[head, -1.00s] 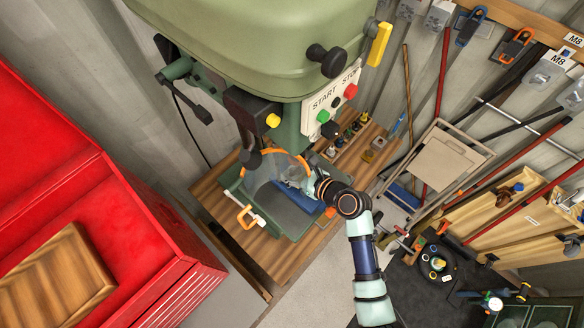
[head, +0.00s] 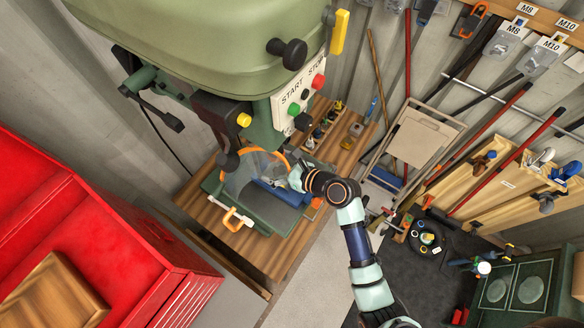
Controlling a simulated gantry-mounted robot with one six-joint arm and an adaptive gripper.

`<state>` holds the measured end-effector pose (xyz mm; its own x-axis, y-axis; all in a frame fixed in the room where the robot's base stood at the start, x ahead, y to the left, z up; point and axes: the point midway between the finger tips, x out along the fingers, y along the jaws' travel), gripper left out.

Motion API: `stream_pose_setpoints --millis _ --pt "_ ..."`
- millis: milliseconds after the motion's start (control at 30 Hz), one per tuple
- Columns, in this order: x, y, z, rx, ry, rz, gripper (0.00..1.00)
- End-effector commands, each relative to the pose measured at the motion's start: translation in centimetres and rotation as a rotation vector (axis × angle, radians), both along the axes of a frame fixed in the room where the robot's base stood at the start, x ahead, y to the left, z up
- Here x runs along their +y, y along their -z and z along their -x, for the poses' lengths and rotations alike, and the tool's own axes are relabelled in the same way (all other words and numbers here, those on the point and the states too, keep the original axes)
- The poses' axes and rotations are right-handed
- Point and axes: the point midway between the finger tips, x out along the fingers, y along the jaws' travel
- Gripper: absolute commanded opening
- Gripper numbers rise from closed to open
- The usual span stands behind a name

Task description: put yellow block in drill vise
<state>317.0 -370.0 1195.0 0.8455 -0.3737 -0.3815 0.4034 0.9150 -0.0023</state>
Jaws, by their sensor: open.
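The drill vise (head: 277,195) is blue and sits on the dark green drill table (head: 283,216), under the green drill press, in the head view. My gripper (head: 270,184) reaches in from the right and is over the vise, partly seen through the clear guard. It is open. Its fingertips are small and blurred, so I cannot tell whether they touch the vise. I cannot make out the yellow block for certain; anything between the fingers or in the jaws is too small to tell.
The clear guard with an orange rim (head: 264,153) stands close around the vise. An orange-handled clamp (head: 234,217) is at the table's left edge. A red tool cabinet (head: 90,240) stands left. Small items and a wooden rack (head: 318,135) are behind. A folding chair (head: 417,138) stands right.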

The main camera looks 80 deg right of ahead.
Motion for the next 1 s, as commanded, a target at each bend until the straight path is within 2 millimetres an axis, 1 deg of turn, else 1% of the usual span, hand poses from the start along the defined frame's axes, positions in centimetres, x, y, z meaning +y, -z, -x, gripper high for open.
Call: stream_pose_setpoints --millis 33,200,300,400,567,1000 --pt "0.5 -0.3 1.2 0.000 0.005 -0.002 0.91" --pt "2.2 -2.1 5.1 0.000 0.007 -0.003 0.91" --pt "3.0 -2.9 6.9 0.000 0.006 -0.001 0.91" --pt "3.6 -3.5 8.2 0.000 0.004 -0.002 0.91" --pt "4.0 -3.9 8.9 0.000 0.001 -0.002 0.91" --pt "4.0 -3.9 8.9 0.000 -0.001 -0.002 0.91"
